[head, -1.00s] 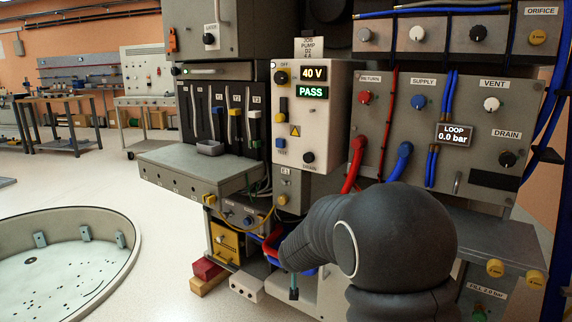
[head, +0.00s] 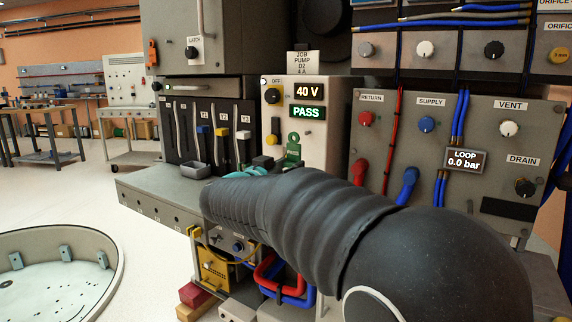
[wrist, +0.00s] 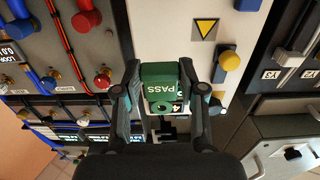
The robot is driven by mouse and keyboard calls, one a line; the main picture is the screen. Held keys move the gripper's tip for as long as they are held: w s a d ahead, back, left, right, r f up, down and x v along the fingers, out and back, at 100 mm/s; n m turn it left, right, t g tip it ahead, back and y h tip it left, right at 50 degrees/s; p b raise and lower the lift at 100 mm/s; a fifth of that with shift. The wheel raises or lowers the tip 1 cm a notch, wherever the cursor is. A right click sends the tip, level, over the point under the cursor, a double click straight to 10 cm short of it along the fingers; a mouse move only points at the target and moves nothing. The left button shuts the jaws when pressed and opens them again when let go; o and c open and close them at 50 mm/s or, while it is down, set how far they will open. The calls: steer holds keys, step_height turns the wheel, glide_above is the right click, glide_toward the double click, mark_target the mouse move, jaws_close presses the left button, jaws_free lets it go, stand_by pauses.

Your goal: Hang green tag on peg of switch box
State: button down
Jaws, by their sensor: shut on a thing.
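The switch box (head: 335,130) is a pale upright panel with lit displays reading 40 V and PASS, in the middle of the head view. The green tag (head: 293,150) is upright in front of its lower face, with a round hole at its top. In the wrist view, my gripper (wrist: 160,88) is shut on the green tag (wrist: 160,74), with one finger on each side. My arm hides much of the gripper in the head view.
A white job card (head: 303,63) stands on top of the box. The hose panel (head: 455,125) with red and blue hoses is to the right. A grey shelf (head: 160,190) juts out at the left, with a small grey tray (head: 195,169) on it. Open floor lies further left.

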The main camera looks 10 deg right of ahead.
mark_target(309, 155)
steer(key=shift+a, duration=0.35)
steer(key=shift+x, duration=2.8)
steer(key=shift+x, duration=1.35)
steer(key=c, duration=0.6)
jaws_free()
steer(key=shift+d, duration=0.1)
